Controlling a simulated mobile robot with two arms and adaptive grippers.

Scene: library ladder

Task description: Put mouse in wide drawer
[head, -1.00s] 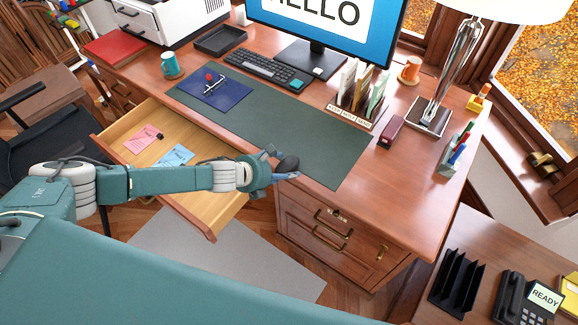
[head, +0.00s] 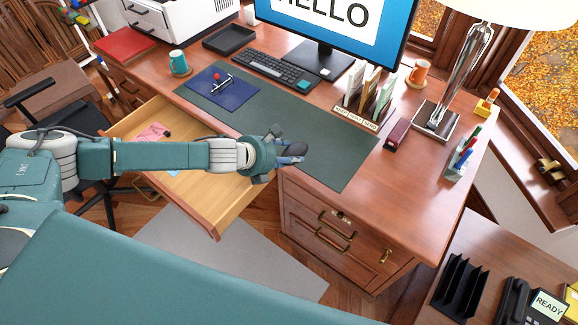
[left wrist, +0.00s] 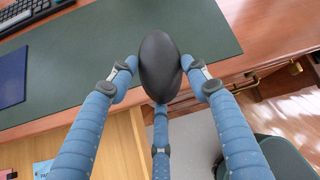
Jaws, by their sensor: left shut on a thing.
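The mouse (left wrist: 160,66) is black and oval. In the left wrist view it is held between the blue fingers of my left gripper (left wrist: 162,85). In the head view my left gripper (head: 290,152) is at the desk's front edge, near the right end of the open drawer, and the mouse is mostly hidden by the fingers. The wide drawer (head: 215,222) is pulled out below the desk top, with a pink note (head: 152,133) and a small dark item in it. My forearm covers part of its inside. My right gripper is not in view.
The desk top holds a green mat (head: 322,158), blue pad (head: 225,92), keyboard (head: 268,68), monitor (head: 335,25), letter holder (head: 365,100) and stapler (head: 397,134). A drawer pedestal (head: 335,225) stands under the desk's right side. A black chair (head: 55,118) is at the left.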

